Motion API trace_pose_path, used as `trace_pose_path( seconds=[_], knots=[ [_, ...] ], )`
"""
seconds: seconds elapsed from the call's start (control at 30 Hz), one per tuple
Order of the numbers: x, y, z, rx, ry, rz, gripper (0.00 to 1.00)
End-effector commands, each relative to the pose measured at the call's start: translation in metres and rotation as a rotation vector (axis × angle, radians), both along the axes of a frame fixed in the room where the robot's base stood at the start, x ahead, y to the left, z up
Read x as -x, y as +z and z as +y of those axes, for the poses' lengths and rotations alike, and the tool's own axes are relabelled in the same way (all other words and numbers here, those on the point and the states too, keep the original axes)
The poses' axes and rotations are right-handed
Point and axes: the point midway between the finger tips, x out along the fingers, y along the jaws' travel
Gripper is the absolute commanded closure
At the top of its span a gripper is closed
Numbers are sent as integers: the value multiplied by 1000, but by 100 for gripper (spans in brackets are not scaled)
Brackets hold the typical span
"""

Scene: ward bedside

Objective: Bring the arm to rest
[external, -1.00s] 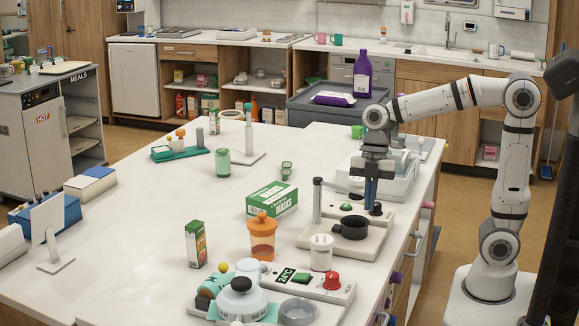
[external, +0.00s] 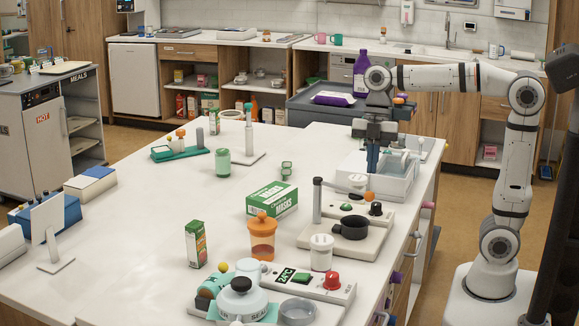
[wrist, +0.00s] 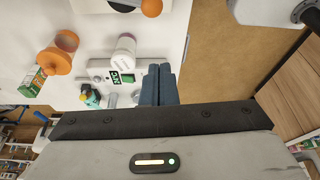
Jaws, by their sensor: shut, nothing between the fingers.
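My gripper (external: 372,170) hangs pointing down above the right part of the white counter (external: 180,235), in front of a white bin (external: 402,185). Its blue fingers are together with nothing between them. In the wrist view the closed fingers (wrist: 160,85) show beyond the dark gripper body. My arm reaches left from its upright links at the right side. The gripper appears clear of the things below it.
Below it stands a station with a black pan (external: 350,228), a dark knob (external: 376,208) and an orange ball (external: 369,196). The counter's left middle is clear.

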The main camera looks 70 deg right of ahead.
Motion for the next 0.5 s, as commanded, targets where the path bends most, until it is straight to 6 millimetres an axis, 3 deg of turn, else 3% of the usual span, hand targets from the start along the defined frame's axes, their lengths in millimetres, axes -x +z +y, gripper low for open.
trace_pose_path(
  seconds=[0.17,0.5],
  knots=[
    [9,-5,-8,28,-139,19,100],
    [59,-49,-51,128,-936,73,100]
  ],
)
